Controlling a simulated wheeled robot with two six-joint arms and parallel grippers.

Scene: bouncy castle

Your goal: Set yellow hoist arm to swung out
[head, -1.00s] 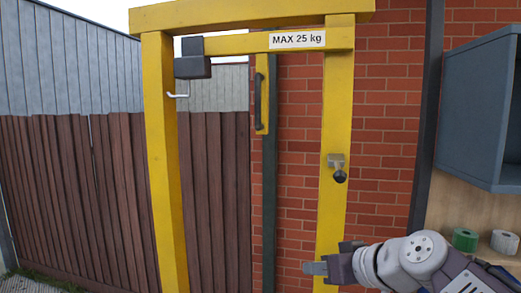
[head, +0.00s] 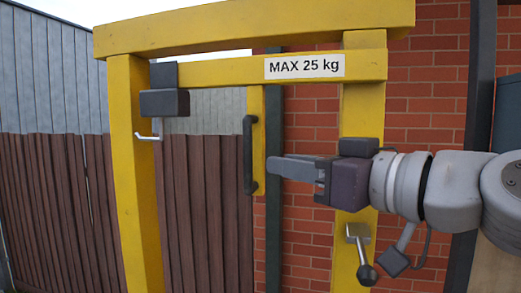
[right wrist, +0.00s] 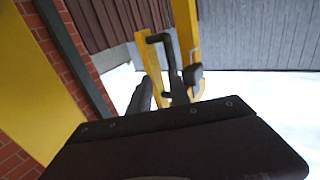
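The yellow hoist arm (head: 220,74) is a horizontal beam with a "MAX 25 kg" label, running across the yellow frame (head: 130,170). A short yellow post (head: 258,105) hangs from it and carries a black upright handle (head: 248,155). The handle also shows in the right wrist view (right wrist: 166,50). My right gripper (head: 272,168) points left at handle height, its tips just right of the handle and apart from it in the head view. In the wrist view its two dark fingers (right wrist: 160,92) look spread, with nothing visibly held. My left gripper is out of view.
A grey latch with a black knob (head: 360,255) sits on the right yellow post, below my right arm. A dark block (head: 165,102) and a white hook (head: 148,137) are at the left post. A brick wall (head: 425,90) and brown fence (head: 60,200) stand behind.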

